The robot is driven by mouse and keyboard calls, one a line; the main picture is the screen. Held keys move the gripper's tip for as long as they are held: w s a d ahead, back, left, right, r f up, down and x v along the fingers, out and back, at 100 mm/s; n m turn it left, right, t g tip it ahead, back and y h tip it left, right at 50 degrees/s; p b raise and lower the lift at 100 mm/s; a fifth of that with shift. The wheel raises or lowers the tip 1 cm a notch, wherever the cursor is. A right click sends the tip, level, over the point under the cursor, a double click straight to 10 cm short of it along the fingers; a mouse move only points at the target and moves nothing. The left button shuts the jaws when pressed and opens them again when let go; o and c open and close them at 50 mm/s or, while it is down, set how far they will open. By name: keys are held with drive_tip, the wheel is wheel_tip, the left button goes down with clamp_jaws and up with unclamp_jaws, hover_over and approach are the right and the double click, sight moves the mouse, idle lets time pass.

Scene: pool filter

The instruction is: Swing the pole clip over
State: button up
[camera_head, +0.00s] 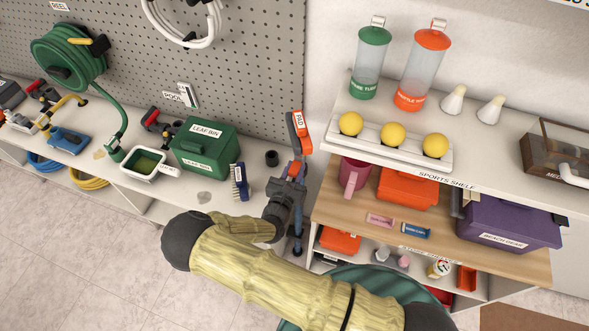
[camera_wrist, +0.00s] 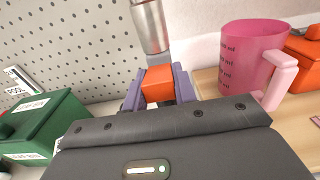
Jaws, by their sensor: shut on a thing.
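An orange part with a white label (camera_head: 300,128) stands up at the edge of the pegboard, just beyond my gripper (camera_head: 293,172). It appears to be the pole clip. In the wrist view, the purple fingers of my gripper (camera_wrist: 158,88) are shut on an orange block (camera_wrist: 158,80), with one finger on each side. A silver metal cylinder (camera_wrist: 151,25) rises right behind the block; I cannot tell whether it touches it. The lower part of the block is hidden by my gripper's body. I cannot tell how the clip is joined to the wall.
Left of my gripper are a blue brush (camera_head: 239,181), a small black cup (camera_head: 271,158) and a green leaf bin (camera_head: 205,148). To the right are a pink jug (camera_head: 355,173), an orange box (camera_head: 407,188) and a white tray with yellow balls (camera_head: 388,146). The pegboard (camera_head: 250,60) stands behind.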

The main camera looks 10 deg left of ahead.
drive_tip(key=shift+r+g+p, duration=0.7)
drive_tip(key=shift+g+p, duration=0.1)
drive_tip(key=shift+p, duration=1.1)
drive_tip(key=g+p, duration=0.2)
drive_tip(key=p, duration=0.1)
drive_tip(key=shift+r, duration=0.35)
drive_tip(key=shift+w+r+g+p, duration=0.15)
drive_tip(key=shift+r+g+p, duration=0.05)
drive_tip(key=shift+g+p, duration=0.8)
drive_tip(key=shift+w+r+g+y+p, duration=0.15)
drive_tip(key=shift+g+y+p, duration=0.25)
drive_tip(key=shift+g, duration=0.9)
drive_tip(key=o, duration=1)
drive_tip(key=b+v, duration=0.5)
drive_tip(key=v, duration=1.2)
drive_tip(key=shift+a+r, duration=0.2)
